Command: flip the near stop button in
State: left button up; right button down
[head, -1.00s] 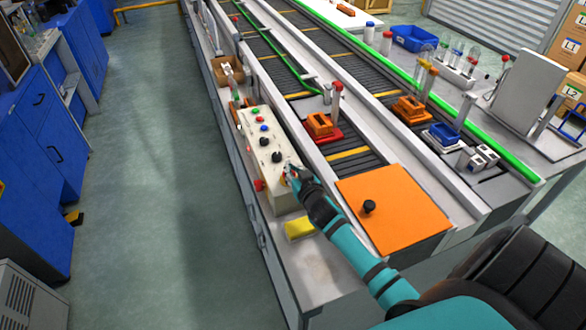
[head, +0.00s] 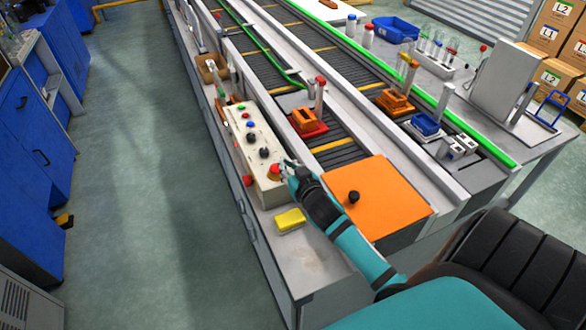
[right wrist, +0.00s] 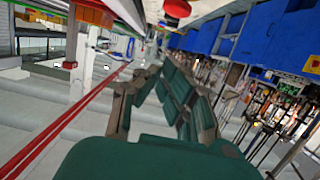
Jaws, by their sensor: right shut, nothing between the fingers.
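The near stop button (head: 275,170) is a red knob on the top face, at the near end of the cream control box (head: 262,150). My right gripper (head: 287,167) is just to the right of this button, very close; I cannot tell whether they touch. The gripper is shut with nothing in it. In the right wrist view, its fingers (right wrist: 152,82) point away over the scene, and a red round cap (right wrist: 177,9) shows at the top edge, apart from them. My left gripper is not in view.
Another red button (head: 247,180) sticks out of the box's left side. A yellow block (head: 289,220) lies near the box. An orange cover (head: 376,198) with a black knob stands to the right. Conveyors (head: 325,125) run behind. The floor to the left is clear.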

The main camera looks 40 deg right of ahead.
jog(key=v, duration=0.3)
jog(key=shift+s+a+r, duration=0.1)
jog(key=shift+s, duration=0.1)
dwell(0.4)
